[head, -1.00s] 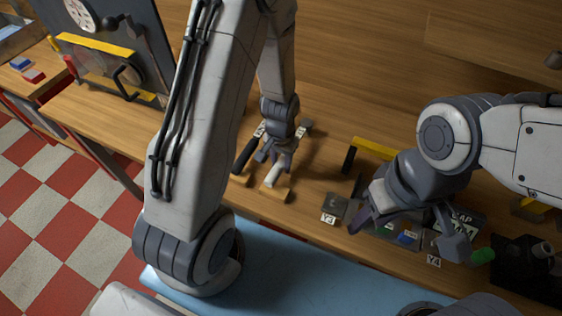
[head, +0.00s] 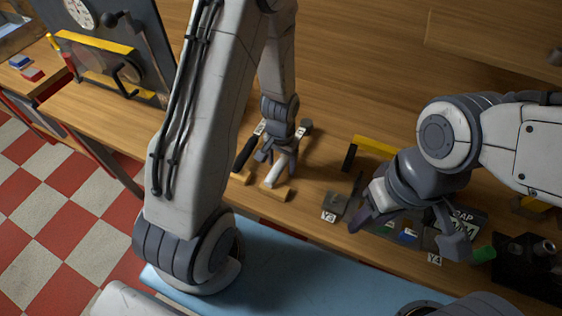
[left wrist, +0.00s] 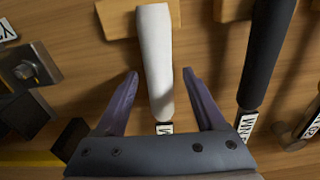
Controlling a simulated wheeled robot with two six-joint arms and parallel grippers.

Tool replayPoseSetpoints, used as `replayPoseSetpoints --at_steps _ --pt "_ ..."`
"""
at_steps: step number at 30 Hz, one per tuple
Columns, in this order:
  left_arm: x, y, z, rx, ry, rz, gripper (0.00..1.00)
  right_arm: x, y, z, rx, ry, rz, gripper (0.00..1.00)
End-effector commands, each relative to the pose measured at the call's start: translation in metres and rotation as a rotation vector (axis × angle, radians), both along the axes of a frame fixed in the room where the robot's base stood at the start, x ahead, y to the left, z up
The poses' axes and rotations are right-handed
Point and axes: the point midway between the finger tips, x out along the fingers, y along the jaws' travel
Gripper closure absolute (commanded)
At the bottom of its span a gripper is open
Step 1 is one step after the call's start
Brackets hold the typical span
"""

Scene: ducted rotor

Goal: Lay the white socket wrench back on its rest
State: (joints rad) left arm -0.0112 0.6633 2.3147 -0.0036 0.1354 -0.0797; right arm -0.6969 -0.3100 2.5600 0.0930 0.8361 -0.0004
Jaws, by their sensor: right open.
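The white socket wrench (head: 274,178) shows its pale handle in the head view, with the handle end on a small wooden rest block (head: 283,193). In the left wrist view the white handle (left wrist: 155,50) crosses the wooden block (left wrist: 118,18) and runs back between my fingers. My left gripper (head: 277,158) is open above the handle. Its two purple fingers (left wrist: 160,78) stand on either side, with visible gaps to the handle. The wrench's far end is hidden by my gripper. My right gripper (head: 408,230) is open and apart from the wrench, over the tray area at right.
A black-handled wrench (head: 243,155) lies close to the left of the white one; it also shows in the left wrist view (left wrist: 268,50). A yellow bar (head: 375,146) stands to the right. A dark panel with a yellow ledge (head: 95,42) stands at far left. The back table is clear.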

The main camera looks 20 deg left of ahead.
Motion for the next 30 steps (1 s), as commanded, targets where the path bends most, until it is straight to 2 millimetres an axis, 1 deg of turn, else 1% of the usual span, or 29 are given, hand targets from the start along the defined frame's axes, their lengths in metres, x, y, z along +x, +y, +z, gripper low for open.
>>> replayPoseSetpoints --at_steps 5,8,11,18,22,25,30 --pt "-0.001 0.000 0.000 0.000 0.002 0.000 0.29 0.000 0.000 0.000 0.000 0.000 0.000 0.50" --pt "0.000 0.000 0.005 0.000 0.000 0.000 0.29 0.000 0.000 0.000 0.000 0.000 0.000 0.50" --pt "0.000 0.000 0.017 0.000 -0.003 0.000 0.29 0.000 0.000 0.000 0.000 0.000 0.000 0.50" --pt "0.000 0.000 0.063 0.000 -0.007 0.000 0.29 0.000 0.000 0.000 0.000 0.000 0.000 0.50" --pt "-0.001 0.000 0.085 0.000 -0.005 0.000 0.29 0.000 0.000 0.000 0.000 0.000 0.000 0.50" --pt "-0.002 0.000 0.097 0.000 -0.003 0.000 0.29 0.000 0.000 0.000 0.000 0.000 0.000 0.50" --pt "-0.003 0.000 0.105 0.000 -0.001 0.000 0.29 0.000 0.000 0.000 0.000 0.000 0.000 0.50"
